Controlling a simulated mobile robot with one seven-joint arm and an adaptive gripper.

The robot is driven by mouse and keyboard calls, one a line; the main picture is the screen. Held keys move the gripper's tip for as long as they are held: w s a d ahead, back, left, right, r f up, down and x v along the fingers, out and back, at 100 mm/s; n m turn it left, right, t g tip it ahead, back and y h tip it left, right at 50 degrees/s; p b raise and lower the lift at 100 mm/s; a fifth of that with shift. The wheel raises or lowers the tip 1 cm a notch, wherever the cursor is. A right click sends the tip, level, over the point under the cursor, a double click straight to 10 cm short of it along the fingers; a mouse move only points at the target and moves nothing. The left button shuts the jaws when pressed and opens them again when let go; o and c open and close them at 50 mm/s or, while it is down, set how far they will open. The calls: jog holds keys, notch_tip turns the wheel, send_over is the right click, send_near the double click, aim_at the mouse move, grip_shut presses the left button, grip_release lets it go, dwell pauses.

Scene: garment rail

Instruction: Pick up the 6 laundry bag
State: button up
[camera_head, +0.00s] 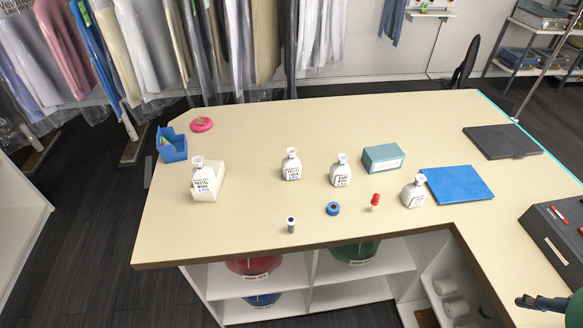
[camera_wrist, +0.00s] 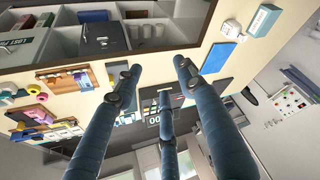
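Rounded bags with white labels sit on the white shelves under the counter in the head view: a red bag (camera_head: 253,266), a green bag (camera_head: 352,250) and a blue bag (camera_head: 262,300). The label numbers are too small to read, so I cannot tell which is 6. My gripper (camera_head: 541,302) is at the lower right of the head view, away from the bags. In the wrist view my gripper (camera_wrist: 160,82) has its fingers spread, with nothing between them.
A dark register-like unit (camera_head: 555,235) stands near my gripper. The shelf unit (camera_head: 330,290) opens toward the front. Dark floor lies at left.

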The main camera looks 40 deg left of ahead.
jog(key=w+a+r+p, duration=0.1)
jog(key=w+a+r, duration=0.2)
jog(key=w+a, duration=0.4)
jog(key=w+a+r+p, duration=0.1)
jog(key=w+a+r, duration=0.1)
jog(key=w+a, duration=0.6)
jog(key=w+a+f+g+p, duration=0.1)
jog(key=w+a+f+p, duration=0.1)
jog(key=w+a, duration=1.1)
jog(key=w+a+f+p, duration=0.1)
jog(key=a+f, duration=0.3)
jog(key=a, duration=0.8)
jog(key=a+f+p, duration=0.1)
jog(key=a+f, duration=0.2)
jog(key=a, duration=0.8)
jog(key=s+a+f, duration=0.2)
jog(key=a+f, duration=0.3)
jog(key=a, duration=0.4)
jog(key=s+a+f+n+p, duration=0.1)
jog(key=a+f, duration=0.4)
jog(key=a, duration=0.5)
jog(key=shift+s+a+f, duration=0.2)
jog(key=shift+s+f, duration=0.15)
jog(key=shift+s, duration=0.3)
send_near(291, 152)
jog(key=shift+x, duration=2.45)
